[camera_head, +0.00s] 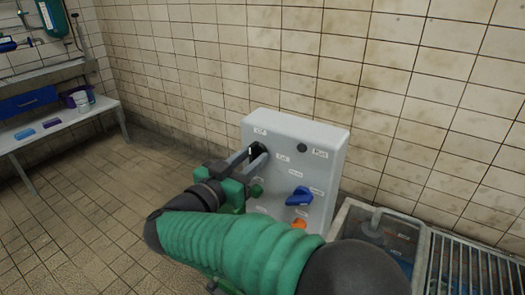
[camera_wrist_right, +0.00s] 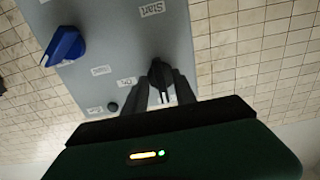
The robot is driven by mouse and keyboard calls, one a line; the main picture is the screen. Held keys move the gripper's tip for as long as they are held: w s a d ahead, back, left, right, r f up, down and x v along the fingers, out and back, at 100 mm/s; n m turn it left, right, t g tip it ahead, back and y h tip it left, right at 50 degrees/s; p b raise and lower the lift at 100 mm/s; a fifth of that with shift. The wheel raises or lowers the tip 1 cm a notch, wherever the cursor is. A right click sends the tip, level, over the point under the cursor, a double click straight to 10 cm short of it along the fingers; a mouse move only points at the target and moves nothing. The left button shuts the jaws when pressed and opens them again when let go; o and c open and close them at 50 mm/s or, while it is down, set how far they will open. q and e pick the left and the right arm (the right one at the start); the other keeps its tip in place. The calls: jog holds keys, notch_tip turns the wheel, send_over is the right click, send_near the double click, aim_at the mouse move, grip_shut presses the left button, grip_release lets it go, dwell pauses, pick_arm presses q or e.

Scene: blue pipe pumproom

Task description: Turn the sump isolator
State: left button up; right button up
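A grey control panel (camera_head: 268,172) with small white labels stands against the tiled wall. Near its top left is a black knob (camera_head: 258,149), seen larger in the right wrist view (camera_wrist_right: 160,72). My right gripper (camera_head: 250,157) reaches the panel from the left. Its fingers (camera_wrist_right: 161,88) stand apart on either side of the black knob; whether they press on it is unclear. A blue knob (camera_head: 299,196) sits at the panel's right, also in the wrist view (camera_wrist_right: 65,46). I cannot read which label names the sump isolator. My left gripper is out of view.
An orange knob (camera_head: 299,223) is low on the panel, partly behind my right arm. A black button (camera_head: 302,147) and a green button (camera_head: 257,190) are also on it. A sink or grated basin (camera_head: 422,245) stands at right. A bench (camera_head: 62,124) is far left; floor between is clear.

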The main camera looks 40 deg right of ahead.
jog(key=shift+d+r, duration=0.1)
jog(key=shift+r, duration=0.05)
jog(key=shift+w+a, duration=0.1)
jog(key=shift+a, duration=0.1)
jog(key=shift+a+r, duration=0.15)
jog(key=shift+a, duration=0.15)
jog(key=shift+d, duration=0.4)
grip_shut()
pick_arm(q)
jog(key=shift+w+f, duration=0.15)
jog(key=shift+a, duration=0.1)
pick_arm(e)
jog(key=shift+a, duration=0.1)
